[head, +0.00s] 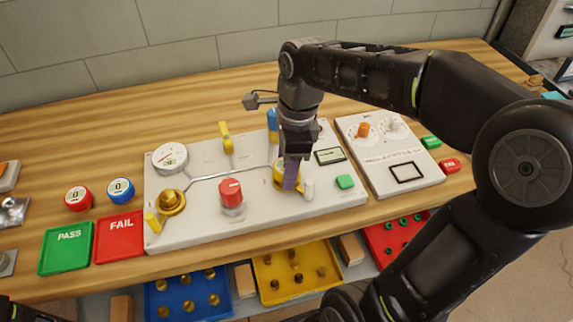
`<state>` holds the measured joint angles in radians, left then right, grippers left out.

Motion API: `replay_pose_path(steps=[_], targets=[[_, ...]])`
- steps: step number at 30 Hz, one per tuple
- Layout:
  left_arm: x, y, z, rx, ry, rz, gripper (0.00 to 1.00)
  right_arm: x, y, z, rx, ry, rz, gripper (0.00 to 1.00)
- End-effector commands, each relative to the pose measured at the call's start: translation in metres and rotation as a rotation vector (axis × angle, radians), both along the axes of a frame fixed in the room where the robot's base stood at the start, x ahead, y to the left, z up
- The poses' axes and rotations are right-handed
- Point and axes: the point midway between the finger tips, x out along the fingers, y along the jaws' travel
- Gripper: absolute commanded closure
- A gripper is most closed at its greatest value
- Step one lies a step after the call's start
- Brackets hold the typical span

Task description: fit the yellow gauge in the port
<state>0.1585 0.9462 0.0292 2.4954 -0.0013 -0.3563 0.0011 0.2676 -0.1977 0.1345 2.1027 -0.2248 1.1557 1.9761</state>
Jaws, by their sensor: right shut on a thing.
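My right gripper (291,181) points down over the right half of the pale valve panel (225,165). Its jaws are shut on the yellow gauge (279,174), whose yellow rim shows on both sides of the fingers. The gauge is low, at or just above the panel, near the right end of a grey pipe. The fingers cover most of it. I cannot tell whether it touches the panel, and any port beneath it is hidden. A brass fitting (172,202) stands at the panel's left.
A red knob (231,192), a white dial gauge (170,157), a yellow lever (226,138) and a green button (345,182) are on the panel. A control box (389,155) stands at right. Green and red trays (118,237) lie at left.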

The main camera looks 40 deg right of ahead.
Motion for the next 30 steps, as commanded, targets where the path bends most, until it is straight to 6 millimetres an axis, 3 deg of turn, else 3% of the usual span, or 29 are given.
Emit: replay_pose_path(steps=[6, 7, 15, 30], targets=[[0.000, 0.000, 0.000, 0.000, 0.000, 0.000, 0.48, 0.000, 0.000, 0.000, 0.000, -0.001, 0.000, 1.00], [0.000, 0.000, 0.000, 0.000, 0.000, 0.000, 0.48, 0.000, 0.000, 0.000, 0.000, -0.001, 0.000, 0.49], [0.000, 0.000, 0.000, 0.000, 0.000, 0.000, 0.48, 0.000, 0.000, 0.000, 0.000, 0.000, 0.000, 0.27], [0.000, 0.000, 0.009, 0.000, 0.000, 0.000, 0.48, 0.000, 0.000, 0.011, 0.000, 0.000, 0.000, 0.25]])
